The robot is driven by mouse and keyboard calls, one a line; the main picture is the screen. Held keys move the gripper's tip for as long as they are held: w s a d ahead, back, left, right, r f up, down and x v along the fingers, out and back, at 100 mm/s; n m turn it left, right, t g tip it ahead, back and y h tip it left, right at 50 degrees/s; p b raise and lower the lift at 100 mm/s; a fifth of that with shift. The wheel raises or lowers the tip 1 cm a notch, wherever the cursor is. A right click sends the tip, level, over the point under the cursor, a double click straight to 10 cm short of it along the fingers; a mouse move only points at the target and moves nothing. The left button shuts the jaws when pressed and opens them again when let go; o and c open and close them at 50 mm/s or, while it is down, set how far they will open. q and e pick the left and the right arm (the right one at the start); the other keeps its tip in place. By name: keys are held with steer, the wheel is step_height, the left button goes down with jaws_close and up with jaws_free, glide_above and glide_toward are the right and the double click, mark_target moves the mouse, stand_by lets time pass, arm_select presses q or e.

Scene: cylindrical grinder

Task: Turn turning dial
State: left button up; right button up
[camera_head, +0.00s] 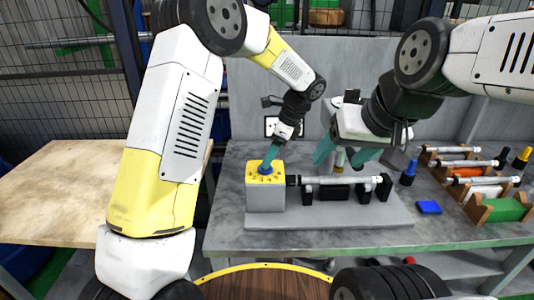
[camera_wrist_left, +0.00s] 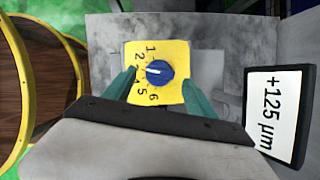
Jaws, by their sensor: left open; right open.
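The turning dial is a blue knob (camera_wrist_left: 158,72) on a yellow numbered plate (camera_wrist_left: 172,48). In the head view the yellow plate (camera_head: 251,178) tops a grey block, with the blue knob (camera_head: 264,169) on it. The knob's white mark points left in the left wrist view, between the printed 2 and 4. My left gripper (camera_head: 267,163) is open over the dial, with one teal finger on each side of the knob in the wrist view (camera_wrist_left: 158,80). I cannot tell whether they touch it. My right gripper (camera_head: 343,158) is open and empty above the grinder's shaft.
A display (camera_wrist_left: 275,110) reads +125 µm. A silver shaft (camera_head: 335,181) lies across the fixture right of the dial. A bare wooden table (camera_head: 60,190) is at left.

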arm_select(q)
steer(key=shift+v, duration=2.05)
steer(key=s+a+r+n+t+h, duration=0.1)
steer(key=s+a+r+n+h, duration=0.2)
steer(key=s+a+r+n, duration=0.65)
steer(key=s+a+r+n+t+h, duration=0.1)
steer(key=s+a+n, duration=0.3)
steer(key=s, duration=0.4)
steer(key=s+a+r+n+t+h, duration=0.1)
steer(key=s+a+n+t+h, duration=0.1)
steer(key=s+n, duration=0.5)
steer(key=shift+s+a+r+t+h, duration=0.3)
steer(key=shift+s+a+t, duration=0.2)
steer(key=shift+a, duration=0.45)
